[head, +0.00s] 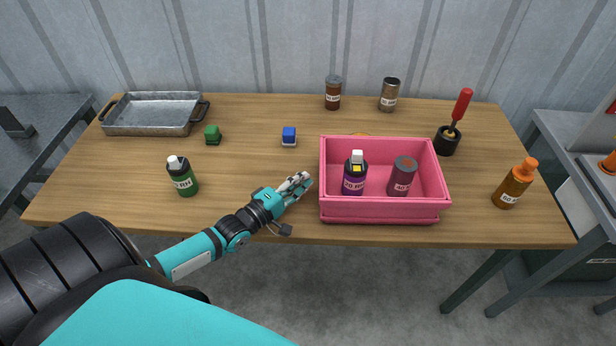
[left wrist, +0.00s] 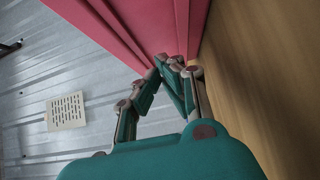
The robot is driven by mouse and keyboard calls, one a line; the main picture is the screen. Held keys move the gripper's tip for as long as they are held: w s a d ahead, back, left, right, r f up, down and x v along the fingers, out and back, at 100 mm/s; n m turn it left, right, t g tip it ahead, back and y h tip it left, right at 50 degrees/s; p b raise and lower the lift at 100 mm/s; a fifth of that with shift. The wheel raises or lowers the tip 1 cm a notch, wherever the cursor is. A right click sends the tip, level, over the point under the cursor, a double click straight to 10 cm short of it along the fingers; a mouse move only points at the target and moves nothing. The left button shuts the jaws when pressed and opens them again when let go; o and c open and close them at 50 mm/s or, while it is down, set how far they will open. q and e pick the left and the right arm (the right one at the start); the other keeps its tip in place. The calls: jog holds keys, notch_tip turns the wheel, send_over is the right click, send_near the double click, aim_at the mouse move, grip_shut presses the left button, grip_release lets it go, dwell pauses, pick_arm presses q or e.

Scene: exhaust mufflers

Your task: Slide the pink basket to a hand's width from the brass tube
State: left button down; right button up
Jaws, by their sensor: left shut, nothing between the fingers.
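The pink basket (head: 380,208) stands near the front edge of the table, right of centre. It holds a purple bottle (head: 354,180) and a dark red can (head: 402,178). My left gripper (head: 305,181) is shut and empty, low beside the basket's left wall. In the left wrist view the fingertips (left wrist: 175,65) are close to the pink basket's wall (left wrist: 150,20); I cannot tell whether they touch it. I see no clear brass tube; a thin yellow-orange edge (head: 358,134) shows behind the basket, mostly hidden. My right gripper is not in view.
Jars stand behind the basket. Right of it are a black cup (head: 447,143) with a red-handled tool and an orange bottle (head: 514,186).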

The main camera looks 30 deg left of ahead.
aim_at(351, 186)
pick_arm(q)
jog(key=shift+w+d, duration=0.5)
jog(key=shift+d, duration=0.25)
jog(key=w+d, duration=0.2)
jog(key=d, duration=0.1)
jog(key=w+d, duration=0.2)
jog(key=d, duration=0.1)
jog(key=w+d, duration=0.3)
jog(key=d, duration=0.1)
